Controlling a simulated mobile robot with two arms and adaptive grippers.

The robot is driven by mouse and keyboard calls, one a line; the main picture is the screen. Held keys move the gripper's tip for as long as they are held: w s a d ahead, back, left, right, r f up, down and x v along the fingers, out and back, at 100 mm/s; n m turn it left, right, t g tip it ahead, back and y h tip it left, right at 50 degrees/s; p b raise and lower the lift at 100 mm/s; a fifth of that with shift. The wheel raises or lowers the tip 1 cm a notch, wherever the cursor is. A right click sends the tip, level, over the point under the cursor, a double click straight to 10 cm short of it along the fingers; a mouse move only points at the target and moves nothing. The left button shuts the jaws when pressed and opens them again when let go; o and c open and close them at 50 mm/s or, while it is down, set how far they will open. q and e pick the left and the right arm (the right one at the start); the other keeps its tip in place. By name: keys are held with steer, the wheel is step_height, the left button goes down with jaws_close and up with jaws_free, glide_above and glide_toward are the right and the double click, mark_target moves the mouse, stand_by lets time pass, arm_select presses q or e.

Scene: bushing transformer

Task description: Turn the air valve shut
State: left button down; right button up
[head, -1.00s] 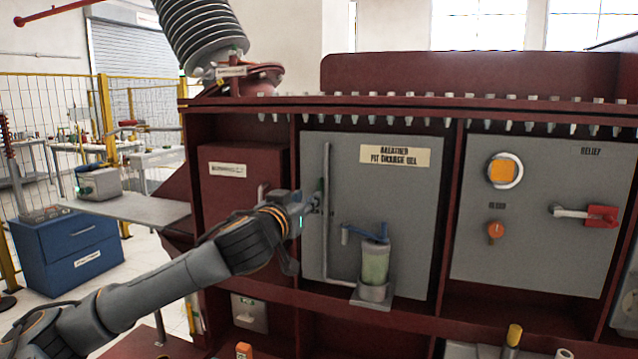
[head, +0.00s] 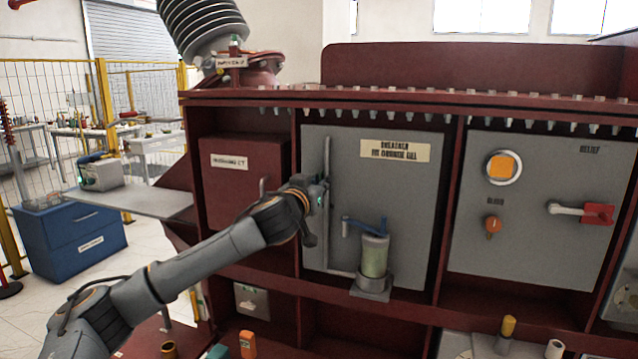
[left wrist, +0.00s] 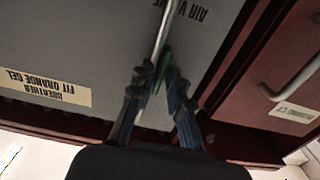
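The grey breather panel (head: 405,185) carries a thin vertical pipe (head: 328,235) along its left side. My left gripper (head: 324,188) is at the upper part of this pipe. In the left wrist view, the left gripper's fingertips (left wrist: 158,78) are close together on either side of a small green part (left wrist: 165,62), which looks like the air valve's handle. The pipe (left wrist: 164,25) runs up from it beside an upside-down label (left wrist: 185,12) that reads "AIR V...". The valve body is mostly hidden by my fingers. My right gripper is not in view.
A dark red box (head: 232,185) with a handle is on the left. A red-handled relief lever (head: 598,213) is at far right. The red cabinet rim (head: 420,98) runs above.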

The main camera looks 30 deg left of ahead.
arm_select(q)
steer(key=shift+m, duration=0.3)
steer(key=shift+d+f+m+p, duration=0.1)
steer(key=shift+m+p, duration=1.55)
steer(key=shift+m, duration=1.25)
steer(key=shift+d+f+m+p, duration=0.1)
steer(key=shift+m+p, duration=1.6)
steer(key=shift+m, duration=1.2)
steer(key=shift+d+f+m+p, duration=0.1)
steer(key=shift+m+p, duration=1.55)
steer(key=shift+m, duration=1.25)
steer(key=c, duration=1.5)
jaws_free()
steer(key=shift+w, duration=0.1)
